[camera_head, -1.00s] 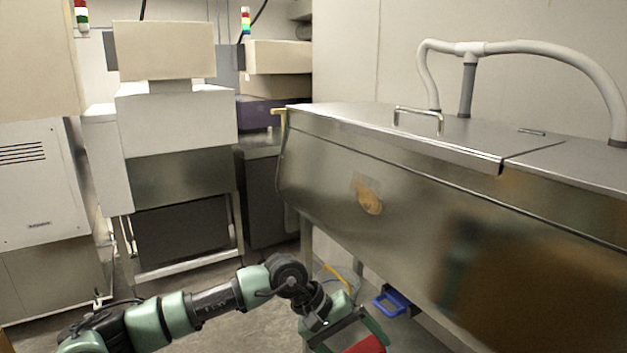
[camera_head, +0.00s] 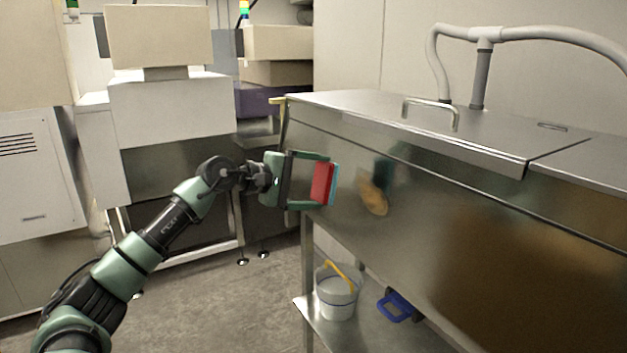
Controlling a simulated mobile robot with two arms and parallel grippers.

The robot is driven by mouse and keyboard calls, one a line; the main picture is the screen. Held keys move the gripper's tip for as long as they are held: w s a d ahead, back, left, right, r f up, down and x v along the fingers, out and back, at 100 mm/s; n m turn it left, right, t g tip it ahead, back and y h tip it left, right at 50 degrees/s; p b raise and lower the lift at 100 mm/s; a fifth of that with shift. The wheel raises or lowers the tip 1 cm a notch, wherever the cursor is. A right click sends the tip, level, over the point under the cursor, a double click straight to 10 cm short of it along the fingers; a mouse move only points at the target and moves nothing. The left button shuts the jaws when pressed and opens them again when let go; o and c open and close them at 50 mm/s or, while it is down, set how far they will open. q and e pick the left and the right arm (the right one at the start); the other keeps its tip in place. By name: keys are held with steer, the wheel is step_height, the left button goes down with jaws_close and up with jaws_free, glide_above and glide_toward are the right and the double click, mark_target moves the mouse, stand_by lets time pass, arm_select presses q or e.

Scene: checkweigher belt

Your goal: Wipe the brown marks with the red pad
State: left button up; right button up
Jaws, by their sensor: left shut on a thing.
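My left gripper (camera_head: 308,181) is shut on the red pad (camera_head: 322,183), which has a light blue layer on its far side. The pad is held upright in front of the steel cabinet's front panel (camera_head: 440,210), to the left of the brown mark (camera_head: 373,194). A gap shows between pad and mark; I cannot tell whether the pad touches the steel. The brown mark is an uneven tan patch on the steel. A dark green reflection of the gripper shows just above it. My right gripper is not in view.
A white bucket (camera_head: 336,292) with a yellow item in it stands on the low steel shelf (camera_head: 350,333) below. A blue-handled tool (camera_head: 396,305) is beside it. A metal handle (camera_head: 432,111) and white pipe (camera_head: 540,32) are above. Machines stand at left.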

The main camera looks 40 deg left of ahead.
mark_target(334, 183)
arm_select(q)
steer(key=shift+w+d+r+p, duration=0.15)
steer(key=shift+w+d+p, duration=0.1)
steer(key=shift+w+p, duration=0.15)
steer(key=p+x, duration=0.2)
steer(key=x, duration=0.2)
steer(key=shift+w+d+f+p, duration=0.15)
steer(key=shift+d+f+p, duration=0.05)
steer(key=shift+f+p, duration=0.15)
steer(key=shift+x, duration=0.95)
